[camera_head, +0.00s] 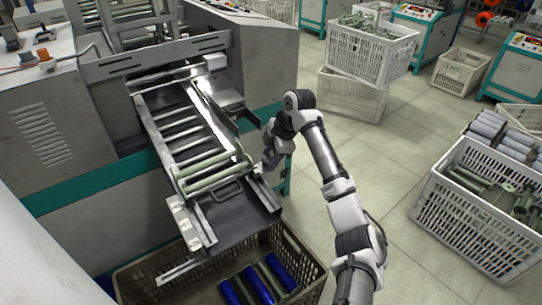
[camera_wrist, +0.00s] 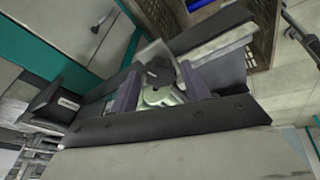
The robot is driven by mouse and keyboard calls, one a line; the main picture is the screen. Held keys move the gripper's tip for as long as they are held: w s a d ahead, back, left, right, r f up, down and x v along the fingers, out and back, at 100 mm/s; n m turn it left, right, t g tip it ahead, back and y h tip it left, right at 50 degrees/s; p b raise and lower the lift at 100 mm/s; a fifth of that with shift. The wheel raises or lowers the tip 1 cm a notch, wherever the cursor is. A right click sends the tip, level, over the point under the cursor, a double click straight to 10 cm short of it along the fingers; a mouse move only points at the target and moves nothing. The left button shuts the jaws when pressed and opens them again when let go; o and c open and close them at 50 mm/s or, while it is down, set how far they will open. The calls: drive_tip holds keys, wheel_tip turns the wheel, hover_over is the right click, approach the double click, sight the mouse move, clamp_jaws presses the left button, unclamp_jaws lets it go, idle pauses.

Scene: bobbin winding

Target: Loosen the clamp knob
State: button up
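The winding machine's sloping roller rack (camera_head: 205,140) stands left of centre in the head view. My gripper (camera_head: 264,166) is at its right side, near the front end. The clamp knob looks like a small dark lobed piece (camera_wrist: 158,73) in the wrist view, with a pale greenish metal part (camera_wrist: 161,95) just below it. My gripper's two grey-purple fingers (camera_wrist: 160,86) stand apart on either side of these parts. Gaps show beside the knob, so the gripper looks open around it. In the head view my gripper hides the knob.
A brown crate with blue and grey bobbins (camera_head: 306,281) sits below the rack. A white crate with bobbins (camera_head: 462,228) stands at the right. Stacked white crates (camera_head: 354,92) stand behind. The tiled floor (camera_head: 400,150) between them is clear.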

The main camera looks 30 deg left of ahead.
drive_tip(key=v, duration=1.4)
drive_tip(key=shift+b, duration=0.3)
drive_tip(key=shift+f, duration=0.15)
